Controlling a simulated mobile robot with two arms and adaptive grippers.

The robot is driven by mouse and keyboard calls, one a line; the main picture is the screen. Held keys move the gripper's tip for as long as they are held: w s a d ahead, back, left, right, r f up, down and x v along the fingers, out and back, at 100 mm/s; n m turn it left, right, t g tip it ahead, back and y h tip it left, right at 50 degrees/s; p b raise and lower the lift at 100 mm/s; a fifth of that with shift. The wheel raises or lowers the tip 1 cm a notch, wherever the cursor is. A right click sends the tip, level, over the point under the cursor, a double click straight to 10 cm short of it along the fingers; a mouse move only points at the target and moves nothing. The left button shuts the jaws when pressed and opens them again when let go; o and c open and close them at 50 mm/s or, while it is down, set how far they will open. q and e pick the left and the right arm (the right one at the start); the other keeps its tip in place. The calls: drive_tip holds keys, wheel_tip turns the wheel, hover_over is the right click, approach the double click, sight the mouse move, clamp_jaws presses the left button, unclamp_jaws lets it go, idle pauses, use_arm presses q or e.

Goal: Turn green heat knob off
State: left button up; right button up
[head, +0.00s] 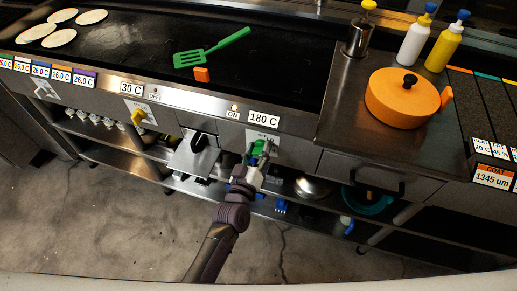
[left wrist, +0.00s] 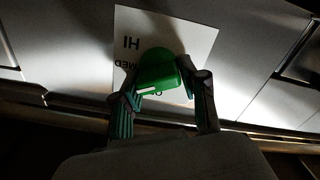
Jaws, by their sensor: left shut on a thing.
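The green heat knob (left wrist: 158,68) sits on a white label plate (left wrist: 195,40) on the front of the griddle. It also shows small in the head view (head: 257,147), under the 180 C display (head: 264,119) and beside the lit ON lamp (head: 235,108). My left gripper (left wrist: 163,88) has its two fingers on either side of the knob and is shut on it. In the head view my left gripper (head: 254,166) partly covers the plate. The plate reads HI and MED in the left wrist view. My right gripper is not in view.
A yellow knob (head: 139,116) sits further left under a 30 C display. A green spatula (head: 212,48) and several tortillas lie on the griddle top. An orange lidded pot (head: 403,97) stands at right. Shelves with bowls run below the panel.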

use_arm(q)
drive_tip(key=n, duration=0.5)
drive_tip(key=shift+a+f+n, duration=0.1)
drive_tip(key=shift+f+n, duration=0.05)
drive_tip(key=shift+n, duration=0.15)
drive_tip(key=n+b, duration=0.1)
drive_tip(key=n, duration=0.5)
drive_tip(key=shift+f+b, duration=0.15)
drive_tip(key=shift+b, duration=0.25)
drive_tip(key=shift+n, duration=0.4)
drive_tip(key=o, duration=1.1)
drive_tip(key=v, duration=1.2)
